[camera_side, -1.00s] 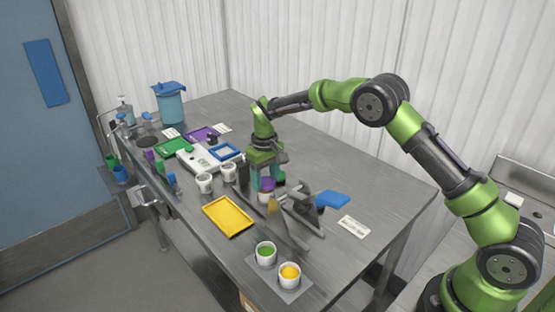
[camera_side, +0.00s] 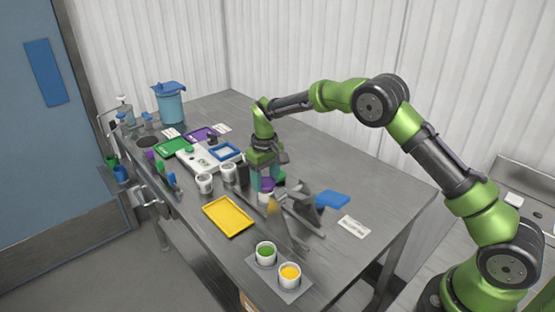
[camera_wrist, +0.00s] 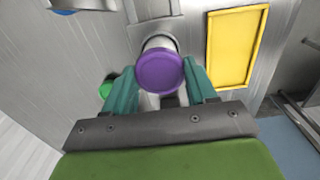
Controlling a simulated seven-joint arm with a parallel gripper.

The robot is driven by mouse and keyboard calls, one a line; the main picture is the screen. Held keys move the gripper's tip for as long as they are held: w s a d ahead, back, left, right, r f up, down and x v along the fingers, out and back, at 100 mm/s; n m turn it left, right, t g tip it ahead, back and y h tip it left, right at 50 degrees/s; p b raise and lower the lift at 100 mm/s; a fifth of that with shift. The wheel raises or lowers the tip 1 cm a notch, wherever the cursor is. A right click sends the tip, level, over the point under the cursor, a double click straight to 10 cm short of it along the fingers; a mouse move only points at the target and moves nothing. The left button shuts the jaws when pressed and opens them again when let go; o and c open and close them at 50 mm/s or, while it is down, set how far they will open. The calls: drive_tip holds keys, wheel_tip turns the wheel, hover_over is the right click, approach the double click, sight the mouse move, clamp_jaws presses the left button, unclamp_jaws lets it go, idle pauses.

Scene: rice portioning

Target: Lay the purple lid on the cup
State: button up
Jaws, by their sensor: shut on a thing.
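The purple lid (camera_side: 267,185) is between the teal fingers of my gripper (camera_side: 267,182), which is shut on it. In the wrist view the round purple lid (camera_wrist: 160,72) sits between the two fingertips (camera_wrist: 163,85). A white cup (camera_side: 264,198) shows directly below the lid in the side view, partly hidden by the fingers. In the wrist view part of a white cup (camera_wrist: 158,42) shows past the lid's edge. I cannot tell whether the lid touches the cup's rim.
A yellow tray (camera_side: 207,211) lies to the left of my gripper. White cups (camera_side: 204,183) stand to the left.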

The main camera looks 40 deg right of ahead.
drive_tip(key=shift+f, duration=0.6)
idle(0.8)
drive_tip(key=o, duration=1.3)
drive_tip(key=shift+o, duration=0.2)
drive_tip(key=shift+r, duration=3.55)
drive_tip(key=shift+s+f+m, duration=0.3)
drive_tip(key=shift+s+f, duration=0.35)
drive_tip(key=shift+f, duration=0.1)
drive_tip(key=s+r+m+t, duration=0.1)
drive_tip(key=s+r, duration=0.4)
drive_tip(key=s, duration=0.5)
drive_tip(key=s+r+m+t+y, duration=0.1)
drive_tip(key=s+r+t, duration=0.2)
drive_tip(key=s+r, duration=0.3)
drive_tip(key=s+r+m+t+y, duration=0.1)
drive_tip(key=s+r+t, duration=0.2)
drive_tip(key=s, duration=1.1)
wheel_tip(320, 180, up, 3)
